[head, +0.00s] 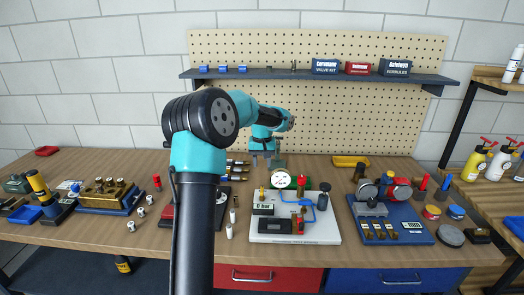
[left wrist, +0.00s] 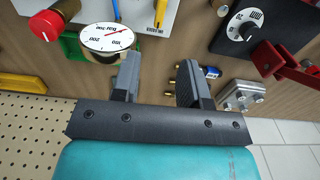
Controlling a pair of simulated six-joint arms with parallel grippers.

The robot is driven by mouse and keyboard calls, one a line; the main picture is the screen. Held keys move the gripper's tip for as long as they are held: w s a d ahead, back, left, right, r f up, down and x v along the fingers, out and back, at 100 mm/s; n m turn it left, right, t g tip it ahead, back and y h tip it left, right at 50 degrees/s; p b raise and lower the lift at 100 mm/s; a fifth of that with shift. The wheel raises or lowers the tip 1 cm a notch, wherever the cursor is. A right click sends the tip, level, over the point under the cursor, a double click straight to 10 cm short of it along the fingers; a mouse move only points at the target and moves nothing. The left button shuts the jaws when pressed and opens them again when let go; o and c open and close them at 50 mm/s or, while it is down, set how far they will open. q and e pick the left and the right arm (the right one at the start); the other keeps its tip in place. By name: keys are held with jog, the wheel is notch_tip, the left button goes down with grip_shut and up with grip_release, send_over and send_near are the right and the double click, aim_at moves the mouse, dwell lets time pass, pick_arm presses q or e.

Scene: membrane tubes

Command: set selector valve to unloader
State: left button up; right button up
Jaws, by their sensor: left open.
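My left gripper (head: 265,158) hangs above the back of the bench in the head view, behind the test board. It also shows in the left wrist view (left wrist: 158,68), with its two fingers apart and nothing between them. A black block with a round black-and-white dial (left wrist: 245,24) is at the upper right of the left wrist view, beyond the right finger; it may be the selector valve, but its lettering is too small to read. A red lever or bracket (left wrist: 292,70) sits beside it. In the head view my arm hides part of the dark panel (head: 222,198). My right gripper is not in view.
A blue tray of parts (head: 405,232) stands right; a brass manifold (head: 108,192) stands left. A shelf (head: 290,74) with boxes hangs on the pegboard behind.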

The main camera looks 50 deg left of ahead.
pick_arm(q)
notch_tip(320, 180, up, 5)
dwell(0.3)
dwell(0.4)
